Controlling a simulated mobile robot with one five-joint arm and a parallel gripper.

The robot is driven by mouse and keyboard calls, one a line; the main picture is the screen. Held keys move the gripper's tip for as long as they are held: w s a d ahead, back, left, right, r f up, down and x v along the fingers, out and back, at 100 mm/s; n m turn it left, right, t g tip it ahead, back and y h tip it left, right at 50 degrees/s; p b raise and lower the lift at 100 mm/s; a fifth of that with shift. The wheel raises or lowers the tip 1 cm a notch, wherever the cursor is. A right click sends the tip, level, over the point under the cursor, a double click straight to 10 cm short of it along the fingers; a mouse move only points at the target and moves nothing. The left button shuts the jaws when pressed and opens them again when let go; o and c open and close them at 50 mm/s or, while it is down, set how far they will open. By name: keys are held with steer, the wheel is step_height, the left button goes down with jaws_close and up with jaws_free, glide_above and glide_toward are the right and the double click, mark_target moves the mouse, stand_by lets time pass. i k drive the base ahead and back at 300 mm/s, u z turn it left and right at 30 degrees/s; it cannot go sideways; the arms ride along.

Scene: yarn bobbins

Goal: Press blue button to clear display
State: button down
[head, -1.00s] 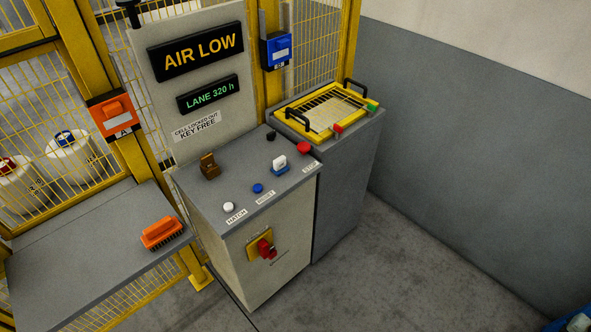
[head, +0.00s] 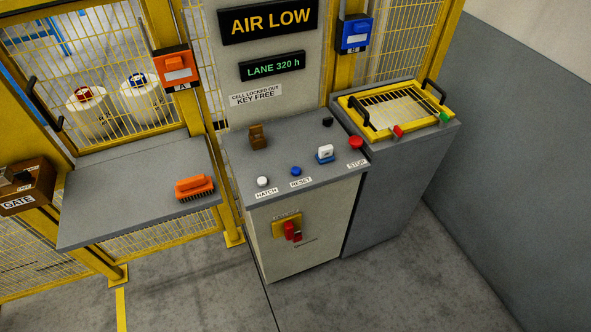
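The blue button (head: 296,171) sits on the sloped top of the grey control console (head: 270,195), behind the RESET label (head: 301,182). It is between the white button (head: 263,181) by the HATCH label and a white and blue switch (head: 325,153). The display (head: 268,20) above the console reads AIR LOW in yellow. A smaller display (head: 272,66) below it reads LANE 320 h in green. My gripper is not in the head view.
A red STOP button (head: 356,142) and a brown block (head: 258,137) are also on the console. A red rotary switch (head: 292,231) is on its front. A shelf (head: 110,200) with an orange brush (head: 194,187) stands left. Open floor lies in front.

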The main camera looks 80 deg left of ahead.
mark_target(296, 171)
steer(key=u, duration=4.5)
steer(key=i, duration=1)
